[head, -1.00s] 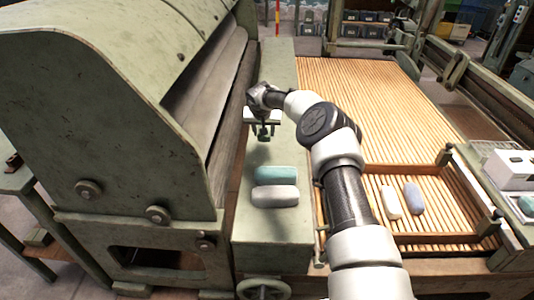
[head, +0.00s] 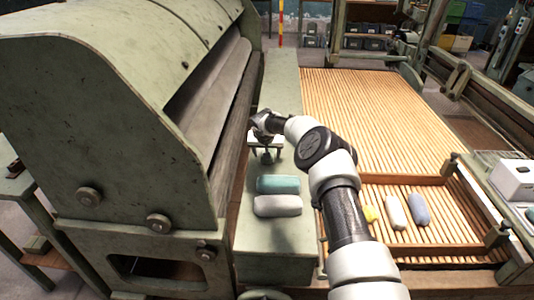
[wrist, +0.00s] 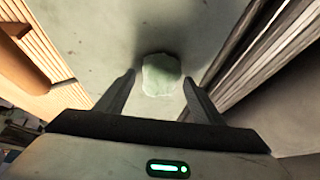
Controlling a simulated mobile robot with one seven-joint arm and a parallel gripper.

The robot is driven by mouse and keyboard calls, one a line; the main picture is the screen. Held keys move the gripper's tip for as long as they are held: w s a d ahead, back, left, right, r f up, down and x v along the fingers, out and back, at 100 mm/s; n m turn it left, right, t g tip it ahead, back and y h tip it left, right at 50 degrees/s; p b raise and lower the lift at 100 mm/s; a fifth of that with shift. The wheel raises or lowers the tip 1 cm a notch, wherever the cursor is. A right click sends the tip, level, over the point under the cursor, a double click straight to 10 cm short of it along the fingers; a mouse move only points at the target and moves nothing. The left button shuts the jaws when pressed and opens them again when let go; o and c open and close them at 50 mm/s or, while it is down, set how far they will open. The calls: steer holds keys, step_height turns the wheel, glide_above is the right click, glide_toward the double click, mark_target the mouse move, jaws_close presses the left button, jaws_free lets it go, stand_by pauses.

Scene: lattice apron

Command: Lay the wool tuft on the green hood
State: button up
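The green hood (head: 95,105) is the large curved, worn pale-green cover of the machine at the left in the head view. My gripper (head: 267,158) is left of centre there, low over the green ledge (head: 275,240) beside the machine. In the wrist view my gripper (wrist: 159,78) is open, pointing at the ledge. A small, rounded pale-green lump, which looks like the wool tuft (wrist: 161,75), shows between its fingers with a gap at each side. I cannot make the tuft out in the head view, where my gripper seems to hide it.
A teal roll (head: 278,184) and a pale grey roll (head: 277,205) lie on the ledge in front of my gripper. A wooden frame on the slatted bed (head: 375,105) holds white (head: 396,211), blue (head: 418,209) and yellow (head: 371,213) pieces. The hood's top looks bare.

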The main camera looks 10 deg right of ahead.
steer(key=shift+r, duration=0.3)
steer(key=p+v, duration=0.3)
steer(key=v, duration=0.8)
steer(key=shift+s+r, duration=0.25)
steer(key=shift+r, duration=0.05)
steer(key=shift+a, duration=0.1)
